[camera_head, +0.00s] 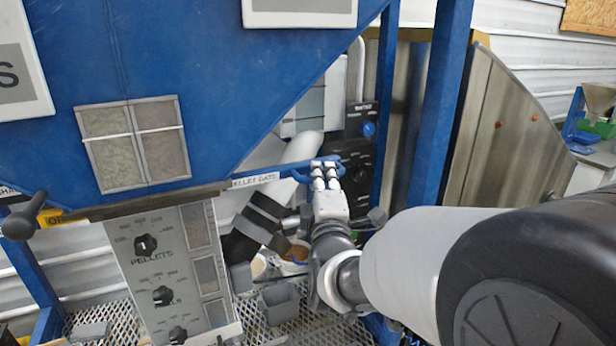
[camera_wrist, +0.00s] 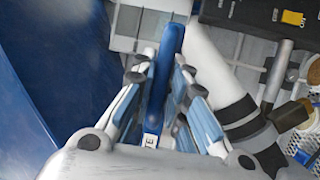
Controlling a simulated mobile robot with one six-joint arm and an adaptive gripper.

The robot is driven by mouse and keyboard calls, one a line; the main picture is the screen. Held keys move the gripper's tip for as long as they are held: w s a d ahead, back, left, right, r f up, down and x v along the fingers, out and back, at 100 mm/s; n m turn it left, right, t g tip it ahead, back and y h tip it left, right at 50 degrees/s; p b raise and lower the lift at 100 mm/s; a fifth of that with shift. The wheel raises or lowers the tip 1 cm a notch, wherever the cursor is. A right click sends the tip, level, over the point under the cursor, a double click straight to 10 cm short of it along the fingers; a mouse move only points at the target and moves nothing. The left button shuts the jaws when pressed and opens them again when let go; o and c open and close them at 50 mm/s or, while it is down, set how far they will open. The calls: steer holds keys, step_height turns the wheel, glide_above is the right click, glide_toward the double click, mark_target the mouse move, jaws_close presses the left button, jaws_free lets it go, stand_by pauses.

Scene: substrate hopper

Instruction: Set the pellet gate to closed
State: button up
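The pellet gate is a blue bar handle (camera_head: 302,177) at the lower right edge of the blue hopper, beside a white label (camera_head: 255,180) reading PELLET GATE. In the wrist view the blue handle (camera_wrist: 170,50) runs lengthwise between my two fingers. My gripper (camera_head: 324,167) is at the handle, with its fingers close together. The wrist view shows my gripper (camera_wrist: 163,62) with one finger on each side of the bar, seemingly shut on it. The exact finger contact is hard to see. The gate's slide inside the hopper is hidden.
A grey panel (camera_head: 190,262) with knobs, one marked PELLETS, hangs under the hopper. A black control box (camera_head: 362,150) stands behind my gripper. A blue post (camera_head: 437,110) rises close to the right. Grey tubs (camera_head: 280,302) sit on the mesh shelf below.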

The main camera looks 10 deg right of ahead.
steer(key=shift+o, duration=1.3)
steer(key=shift+a, duration=0.15)
steer(key=shift+o, duration=0.8)
steer(key=shift+s, duration=0.1)
steer(key=v, duration=0.7)
steer(key=shift+s, duration=0.2)
